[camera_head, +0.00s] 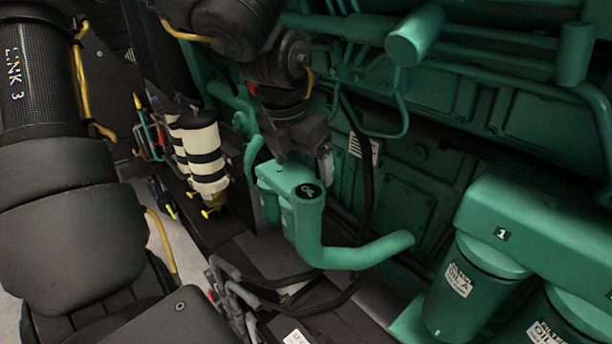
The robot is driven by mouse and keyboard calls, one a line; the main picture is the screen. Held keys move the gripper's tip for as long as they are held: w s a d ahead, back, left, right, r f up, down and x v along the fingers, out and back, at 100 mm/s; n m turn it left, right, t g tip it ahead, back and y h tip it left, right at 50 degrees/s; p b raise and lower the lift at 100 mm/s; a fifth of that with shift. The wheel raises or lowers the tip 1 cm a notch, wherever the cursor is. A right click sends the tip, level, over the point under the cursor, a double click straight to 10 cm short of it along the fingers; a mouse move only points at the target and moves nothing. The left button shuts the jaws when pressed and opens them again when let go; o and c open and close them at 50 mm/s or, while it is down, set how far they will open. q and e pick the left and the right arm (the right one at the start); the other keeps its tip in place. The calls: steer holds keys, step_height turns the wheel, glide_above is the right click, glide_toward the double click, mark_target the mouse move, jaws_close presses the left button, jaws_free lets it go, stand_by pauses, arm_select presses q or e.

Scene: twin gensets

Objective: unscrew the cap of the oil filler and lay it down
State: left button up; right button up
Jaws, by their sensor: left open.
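The oil filler is a green pipe (318,237) that rises from a bend and ends in an upright neck. Its round black cap (308,191) with light "OIL" lettering sits on top of the neck. My left gripper (303,168) is open, with its fingers pointing down, just behind and above the cap in the picture. Nothing shows between its fingers. I cannot tell whether a finger touches the neck or cap. My right gripper is out of view.
Green oil filters (470,287) stand at the lower right. A cream-and-black banded cylinder (203,158) is left of the filler. Dark hoses (330,303) run below it. The green engine block (415,160) closes the space behind. A dark flat surface (270,257) lies beside the pipe.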

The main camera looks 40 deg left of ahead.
mark_target(309, 192)
arm_select(q)
steer(key=p+x, duration=0.1)
steer(key=x, duration=0.4)
steer(key=shift+w+a+f, duration=0.1)
steer(key=shift+a+f, duration=0.05)
steer(key=shift+f, duration=0.15)
steer(key=shift+w+f, duration=0.25)
steer(key=shift+f, duration=0.45)
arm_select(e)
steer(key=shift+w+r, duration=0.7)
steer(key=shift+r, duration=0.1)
arm_select(q)
steer(key=shift+s, duration=0.1)
steer(key=c, duration=1.1)
steer(key=n+b, duration=0.1)
steer(key=b, duration=0.1)
steer(key=n+b, duration=0.1)
steer(key=n, duration=0.1)
steer(key=shift+f+y+b, duration=0.3)
steer(key=shift+y+b, duration=0.1)
steer(key=shift+r+n+b, duration=0.15)
steer(key=shift+n+b, duration=0.2)
steer(key=shift+n, duration=0.15)
steer(key=shift+r+n, duration=0.2)
steer(key=shift+n, duration=0.1)
steer(key=shift+r, duration=0.1)
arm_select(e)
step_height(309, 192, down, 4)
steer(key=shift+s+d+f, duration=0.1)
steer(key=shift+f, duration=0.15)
